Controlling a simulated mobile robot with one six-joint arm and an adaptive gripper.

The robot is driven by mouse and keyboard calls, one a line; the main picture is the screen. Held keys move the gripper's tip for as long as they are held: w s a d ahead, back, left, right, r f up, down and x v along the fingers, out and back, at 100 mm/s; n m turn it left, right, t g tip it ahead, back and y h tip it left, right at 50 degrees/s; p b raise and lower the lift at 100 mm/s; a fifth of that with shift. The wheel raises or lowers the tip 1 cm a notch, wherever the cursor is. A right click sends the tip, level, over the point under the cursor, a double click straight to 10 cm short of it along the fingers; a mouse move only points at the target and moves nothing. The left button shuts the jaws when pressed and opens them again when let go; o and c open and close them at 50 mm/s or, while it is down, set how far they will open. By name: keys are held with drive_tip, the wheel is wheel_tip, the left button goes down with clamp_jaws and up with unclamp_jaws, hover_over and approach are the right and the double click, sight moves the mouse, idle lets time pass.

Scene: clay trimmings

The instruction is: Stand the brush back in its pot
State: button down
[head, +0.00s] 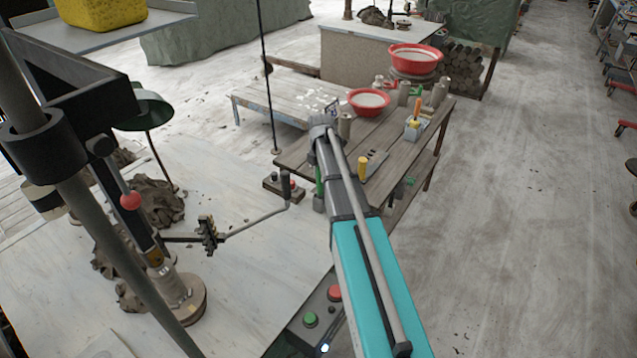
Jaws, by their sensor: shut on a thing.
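My arm, with its teal link and dark grey links, reaches from the bottom of the head view up over the near left part of a wooden work table (385,140). Its far end is a grey joint at the table's left side. My own arm covers what lies behind it, and I cannot make out my gripper's fingers. I cannot make out the brush for certain. Several grey-brown cylindrical pots stand on the table, one beside the arm's end (345,126) and others at the back right (438,95). I cannot tell which is the brush's pot.
A red basin (368,101) and a small caddy with an orange-handled tool (414,128) stand on the table. A yellow-handled tool (363,167) lies near its front edge. A low slatted bench (268,97) stands behind left. The floor at right (540,220) is clear.

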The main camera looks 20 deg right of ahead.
drive_tip(key=shift+f+b, duration=0.65)
drive_tip(key=shift+f, duration=0.35)
drive_tip(key=shift+f, duration=0.15)
drive_tip(key=shift+c, duration=2.2)
unclamp_jaws()
drive_tip(key=shift+r, duration=0.25)
wheel_tip(320, 180, up, 12)
drive_tip(key=p, duration=1.2)
drive_tip(key=shift+s, duration=0.15)
